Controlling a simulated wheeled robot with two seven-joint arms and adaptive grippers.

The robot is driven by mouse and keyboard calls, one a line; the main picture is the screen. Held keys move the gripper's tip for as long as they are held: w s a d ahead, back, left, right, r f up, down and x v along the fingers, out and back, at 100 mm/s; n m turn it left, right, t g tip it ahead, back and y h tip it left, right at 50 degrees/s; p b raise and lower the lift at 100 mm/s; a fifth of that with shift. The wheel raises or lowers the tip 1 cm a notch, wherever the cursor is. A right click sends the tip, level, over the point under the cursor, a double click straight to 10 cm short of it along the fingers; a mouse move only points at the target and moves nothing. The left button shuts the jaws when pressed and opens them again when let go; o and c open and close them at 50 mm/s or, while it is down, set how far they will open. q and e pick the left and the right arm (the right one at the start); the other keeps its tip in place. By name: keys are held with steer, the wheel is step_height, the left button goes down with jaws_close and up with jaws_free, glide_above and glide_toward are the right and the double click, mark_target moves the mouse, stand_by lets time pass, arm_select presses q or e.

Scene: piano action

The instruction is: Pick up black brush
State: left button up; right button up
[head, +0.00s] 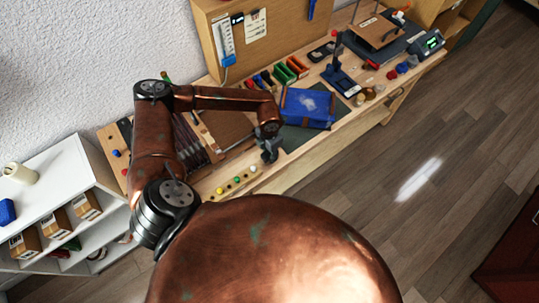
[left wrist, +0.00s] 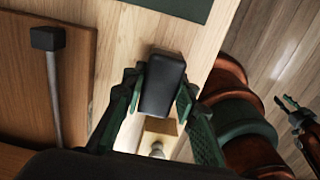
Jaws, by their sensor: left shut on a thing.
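My left gripper (head: 268,152) is over the front edge of the workbench, beside the green mat. In the left wrist view it (left wrist: 160,95) is shut on a dark block-shaped thing, which I take as the black brush (left wrist: 163,82). The brush sits between the two green-black fingers, its smooth black face toward the camera. Its bristles cannot be made out. In the head view the brush is too small and hidden by the gripper to tell. My right gripper (left wrist: 294,110) shows small at the right edge of the left wrist view; its opening is unclear.
A rod with a black block end (left wrist: 48,38) lies on a brown board (left wrist: 25,75) left of the gripper. A blue box (head: 306,107) stands on the green mat (head: 297,137). Several coloured knobs (head: 237,180) line the front edge. Open floor lies right.

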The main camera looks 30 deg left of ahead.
arm_select(q)
steer(key=shift+c, duration=1.2)
steer(key=shift+r, duration=0.55)
steer(key=s+d+r+b, duration=0.2)
steer(key=s+d+r, duration=0.7)
steer(key=r, duration=0.3)
steer(key=shift+s+d, duration=0.2)
steer(key=shift+s, duration=0.45)
